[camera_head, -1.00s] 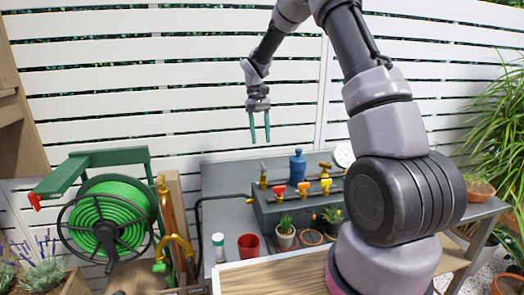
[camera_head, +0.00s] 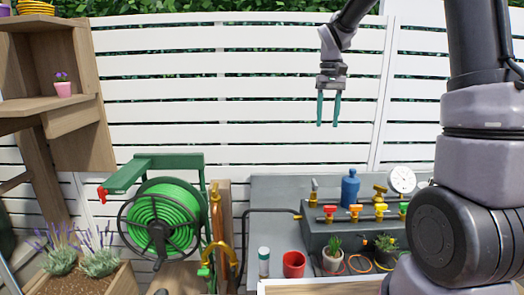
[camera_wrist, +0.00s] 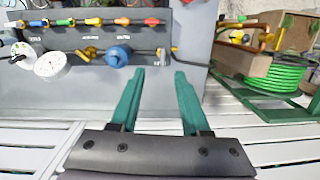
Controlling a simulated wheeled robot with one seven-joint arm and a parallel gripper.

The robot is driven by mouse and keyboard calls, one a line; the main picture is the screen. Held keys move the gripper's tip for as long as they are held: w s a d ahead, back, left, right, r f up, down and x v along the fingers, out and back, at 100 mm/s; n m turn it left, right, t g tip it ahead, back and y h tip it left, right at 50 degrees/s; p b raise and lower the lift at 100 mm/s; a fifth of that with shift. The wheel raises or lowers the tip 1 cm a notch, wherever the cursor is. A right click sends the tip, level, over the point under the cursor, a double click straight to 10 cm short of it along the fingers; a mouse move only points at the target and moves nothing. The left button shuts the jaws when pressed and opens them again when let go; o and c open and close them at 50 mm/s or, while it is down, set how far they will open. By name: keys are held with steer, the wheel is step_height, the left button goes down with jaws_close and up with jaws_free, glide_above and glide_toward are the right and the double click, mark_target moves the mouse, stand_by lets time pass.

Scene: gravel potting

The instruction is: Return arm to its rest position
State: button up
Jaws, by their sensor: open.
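My gripper (camera_head: 329,110) is open and empty. It hangs with its teal fingers pointing down, in front of the white slatted fence and above the grey workbench. In the wrist view my gripper (camera_wrist: 160,98) shows two teal fingers spread apart with nothing between them. My arm rises at the right of the head view and bends over at the top, so part of it is out of the picture.
The grey workbench (camera_head: 270,190) holds a valve manifold (camera_head: 340,232), a blue bottle (camera_head: 350,187), a round gauge (camera_head: 402,179), a red cup (camera_head: 293,264) and small potted plants. A green hose reel (camera_head: 160,222) stands to the left. The air around my gripper is clear.

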steer(key=s+d+r+m+t, duration=0.1)
steer(key=s+r+t, duration=0.3)
steer(key=s, duration=0.6)
steer(key=s+d+r+m+t+y, duration=0.1)
steer(key=s+r+t, duration=0.3)
steer(key=s, duration=0.7)
steer(key=shift+s+d+r+m+t+y, duration=0.15)
steer(key=shift+d+r+m+t+y, duration=0.15)
steer(key=shift+d+r+m, duration=0.35)
